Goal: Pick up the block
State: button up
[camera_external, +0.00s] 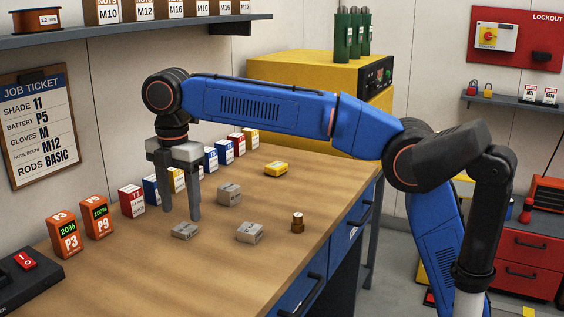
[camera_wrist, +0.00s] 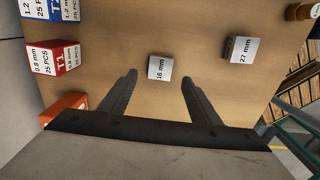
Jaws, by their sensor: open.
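My gripper (camera_external: 181,213) points down over the wooden bench, its two fingers apart with nothing between them. A small grey block (camera_external: 185,231) lies on the bench just below the fingertips. In the wrist view, a block labelled 16 mm (camera_wrist: 160,68) shows just ahead of the gap between the fingers; it appears to be this same one. A second grey block (camera_external: 250,232) lies to the right; it seems to be the one labelled 27 mm in the wrist view (camera_wrist: 241,50). A third grey block (camera_external: 229,194) stands farther back. The task does not say which block.
A brown cylinder (camera_external: 298,222) stands near the bench's right edge. A yellow item (camera_external: 276,168) lies farther back. A row of small boxes, including a red T1 box (camera_external: 132,201), and orange batteries (camera_external: 64,234) line the wall side. The bench front (camera_external: 140,285) is clear.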

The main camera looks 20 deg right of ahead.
aim_at(183, 229)
jog(key=shift+f, duration=2.35)
jog(key=shift+c, duration=0.3)
jog(key=c, duration=1.1)
jog(key=shift+r, duration=0.15)
